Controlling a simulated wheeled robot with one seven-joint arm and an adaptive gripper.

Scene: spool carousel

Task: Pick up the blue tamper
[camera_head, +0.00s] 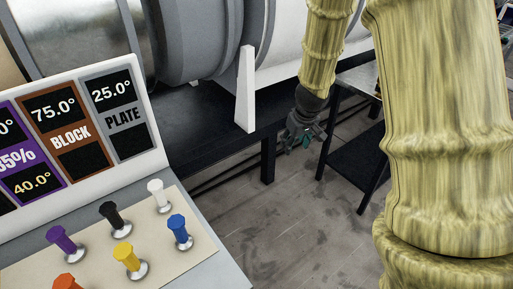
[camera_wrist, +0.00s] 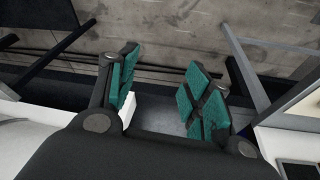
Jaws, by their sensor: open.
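The blue tamper (camera_head: 179,231) stands upright on a beige board (camera_head: 207,248) at the lower left of the head view, at the board's right side. It has a blue handle and a round metal base. My gripper (camera_head: 305,136) hangs up and to the right of it, well apart, over the floor gap beside the dark bench. In the wrist view my gripper (camera_wrist: 160,92) is open, its green-padded fingers apart with nothing between them. The blue tamper cannot be made out in the wrist view.
Around the blue tamper stand white (camera_head: 158,195), black (camera_head: 114,216), yellow (camera_head: 129,256), purple (camera_head: 64,243) and orange (camera_head: 68,282) tampers. A display panel (camera_head: 85,130) rises behind them. A dark bench (camera_head: 205,135) with large drums is behind. Open floor (camera_head: 290,215) lies right of the board.

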